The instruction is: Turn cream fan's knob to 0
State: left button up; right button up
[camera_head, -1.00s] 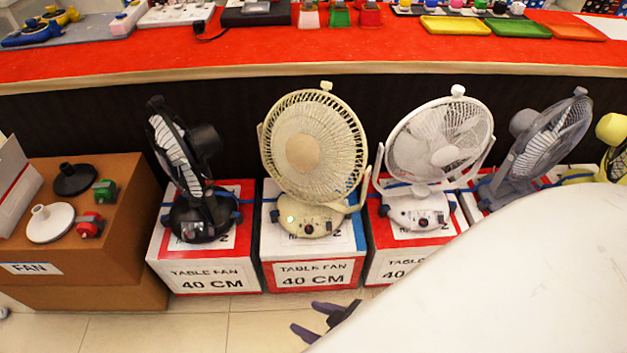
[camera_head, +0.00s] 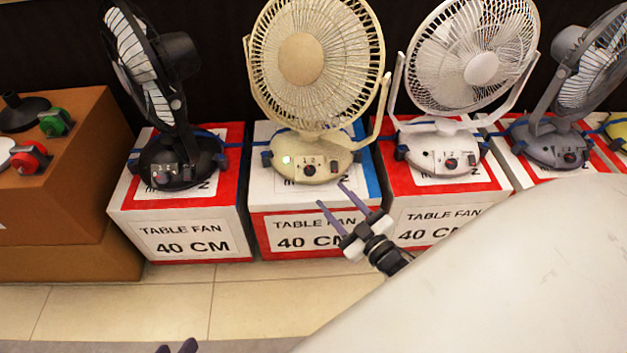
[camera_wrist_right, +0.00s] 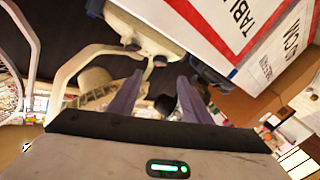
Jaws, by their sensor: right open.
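The cream fan (camera_head: 317,60) stands on a white and red box. Its base (camera_head: 325,166) carries a small dark knob (camera_head: 309,170) on the front panel, with a lit greenish spot to the left. The knob's pointer is too small to read. My right gripper (camera_head: 333,194) is open and empty, just below and in front of the base, with its fingertips apart from the knob. In the right wrist view the cream base (camera_wrist_right: 147,32) shows beyond my open right gripper (camera_wrist_right: 158,90). Only the tips of my left gripper (camera_head: 177,347) show at the bottom edge, spread apart and empty.
A black fan (camera_head: 171,170) stands left of the cream fan and a white fan (camera_head: 440,150) right of it, each on a box. A grey fan (camera_head: 555,140) is further right. Brown boxes (camera_head: 75,200) stand at left. The tiled floor (camera_head: 240,295) in front is clear.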

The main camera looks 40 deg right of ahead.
aim_at(309, 170)
jog(key=w+b, duration=0.3)
jog(key=w, duration=0.6)
jog(key=shift+w+d, duration=0.1)
jog(key=shift+d, duration=0.1)
jog(key=shift+w, duration=0.45)
pick_arm(q)
jog(key=r, duration=0.1)
jog(key=d+r+h, duration=0.1)
jog(key=d+r+t, duration=0.1)
jog(key=shift+w+h, duration=0.25)
jog(key=shift+h, duration=0.05)
pick_arm(e)
jog(key=shift+r, duration=0.1)
jog(key=c, duration=1)
